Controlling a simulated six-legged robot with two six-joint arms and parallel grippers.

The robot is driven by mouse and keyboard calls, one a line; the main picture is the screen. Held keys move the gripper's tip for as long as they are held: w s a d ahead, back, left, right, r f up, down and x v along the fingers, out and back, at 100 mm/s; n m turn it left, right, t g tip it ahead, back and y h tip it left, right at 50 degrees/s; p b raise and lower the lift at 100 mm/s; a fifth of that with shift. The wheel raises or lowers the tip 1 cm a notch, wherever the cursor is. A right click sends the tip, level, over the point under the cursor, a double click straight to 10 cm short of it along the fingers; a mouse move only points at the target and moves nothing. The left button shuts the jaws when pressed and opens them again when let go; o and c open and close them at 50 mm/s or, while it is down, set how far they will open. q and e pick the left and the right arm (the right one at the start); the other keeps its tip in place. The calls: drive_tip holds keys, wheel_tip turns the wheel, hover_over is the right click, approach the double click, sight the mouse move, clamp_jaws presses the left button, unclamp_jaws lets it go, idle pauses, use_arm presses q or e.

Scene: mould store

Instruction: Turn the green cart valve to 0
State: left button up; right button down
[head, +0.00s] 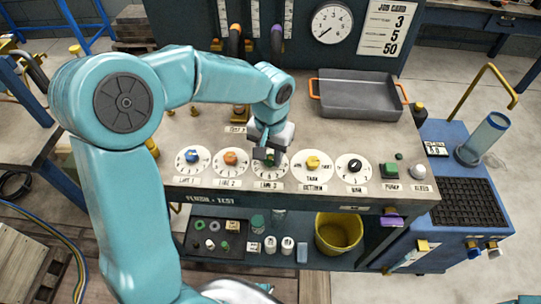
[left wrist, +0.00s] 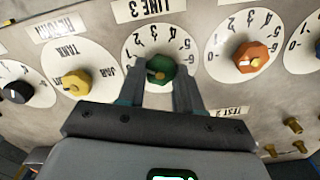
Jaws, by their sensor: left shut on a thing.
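The green valve knob (left wrist: 161,67) sits at the centre of a white round dial with printed numbers, labelled LINE 3. In the head view the dial (head: 283,172) is the middle one in the row on the grey bench top, and the knob is mostly hidden by the gripper. My left gripper (head: 267,150) reaches down over it. In the left wrist view its two fingers (left wrist: 160,84) stand on either side of the knob, shut on it. A pale mark on the knob is toward the left of that view; the exact number it points to is unclear. My right gripper is not in view.
Close beside it are an orange knob (head: 231,157), a blue knob (head: 192,156), a yellow knob (head: 313,162) and a black knob (head: 354,165). A grey tray (head: 350,97) with orange handles lies behind. A yellow bucket (head: 338,240) stands below the front edge.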

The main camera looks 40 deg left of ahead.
sight(270, 159)
use_arm(q)
drive_tip(key=n+b, duration=0.1)
drive_tip(key=n, duration=0.4)
drive_tip(key=shift+n, duration=0.4)
drive_tip(key=shift+b, duration=0.3)
drive_tip(key=o, duration=1)
drive_tip(key=shift+o, duration=0.2)
drive_tip(key=shift+r, duration=0.1)
wheel_tip(270, 159, up, 16)
drive_tip(key=p, duration=0.2)
drive_tip(key=shift+p, duration=0.3)
drive_tip(key=shift+s+r, duration=0.1)
